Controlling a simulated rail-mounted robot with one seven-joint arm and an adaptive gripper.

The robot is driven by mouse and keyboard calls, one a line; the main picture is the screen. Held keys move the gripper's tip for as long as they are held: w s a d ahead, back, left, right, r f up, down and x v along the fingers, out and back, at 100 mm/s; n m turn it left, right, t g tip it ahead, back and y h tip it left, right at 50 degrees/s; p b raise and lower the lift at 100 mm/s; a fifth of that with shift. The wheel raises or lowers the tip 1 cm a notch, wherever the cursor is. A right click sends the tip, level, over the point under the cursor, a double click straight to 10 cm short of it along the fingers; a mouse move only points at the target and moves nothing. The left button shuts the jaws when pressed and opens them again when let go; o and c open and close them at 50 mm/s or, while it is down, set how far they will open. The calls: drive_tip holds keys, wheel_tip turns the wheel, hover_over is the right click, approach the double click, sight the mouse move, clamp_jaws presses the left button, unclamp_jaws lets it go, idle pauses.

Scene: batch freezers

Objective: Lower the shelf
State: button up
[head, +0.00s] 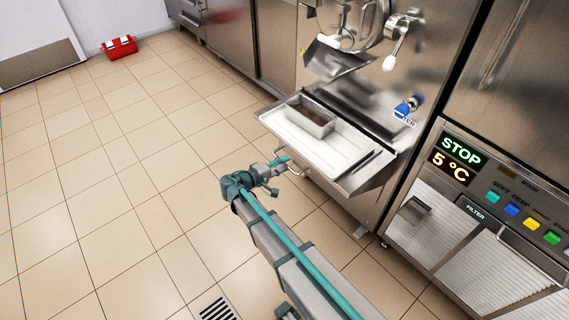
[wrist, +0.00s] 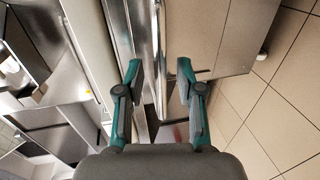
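The shelf (head: 372,178) is a metal ledge on the front of the batch freezer, and it stands out level in the head view. A white tray (head: 342,154) lies on it, with a metal pan (head: 322,127) on the tray. My gripper (head: 287,165) is at the shelf's near front edge, close to its underside. In the wrist view my gripper (wrist: 159,72) is open, and a long metal edge of the shelf (wrist: 122,30) runs by the left finger and between the fingertips. I cannot tell whether a finger touches it.
A control panel (head: 480,175) reading STOP and 5 °C is at the right. A red box (head: 119,47) sits far back on the floor. The tiled floor (head: 120,190) at the left is clear.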

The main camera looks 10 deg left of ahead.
drive_tip(key=shift+w+d+f, duration=0.1)
drive_tip(key=shift+w+d, duration=0.2)
drive_tip(key=shift+w, duration=0.1)
clamp_jaws()
